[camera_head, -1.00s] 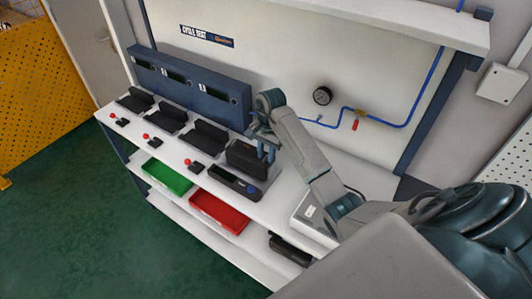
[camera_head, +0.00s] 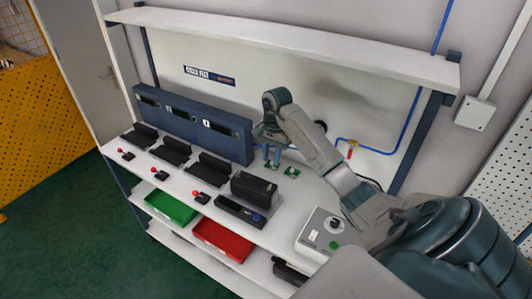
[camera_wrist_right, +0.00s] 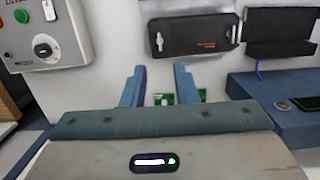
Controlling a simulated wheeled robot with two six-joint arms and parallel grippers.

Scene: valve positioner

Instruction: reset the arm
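My right arm reaches in from the right in the head view. Its gripper (camera_head: 271,158) is above the bench (camera_head: 285,208), behind the black box-shaped device (camera_head: 254,187). In the right wrist view the two blue fingers of my right gripper (camera_wrist_right: 160,88) stand apart with nothing between them. Small green boards (camera_head: 291,172) lie on the bench near the fingers; one also shows beyond the fingers in the wrist view (camera_wrist_right: 180,98). The black device (camera_wrist_right: 192,34) stands clear of the fingers. My left gripper is not in view.
A grey control box (camera_head: 323,232) with a green button stands at the bench's right. A blue-grey panel (camera_head: 192,118) runs along the back left, with several black fixtures before it. A green tray (camera_head: 171,206) and a red tray (camera_head: 222,240) sit below. A shelf (camera_head: 290,42) overhangs the bench.

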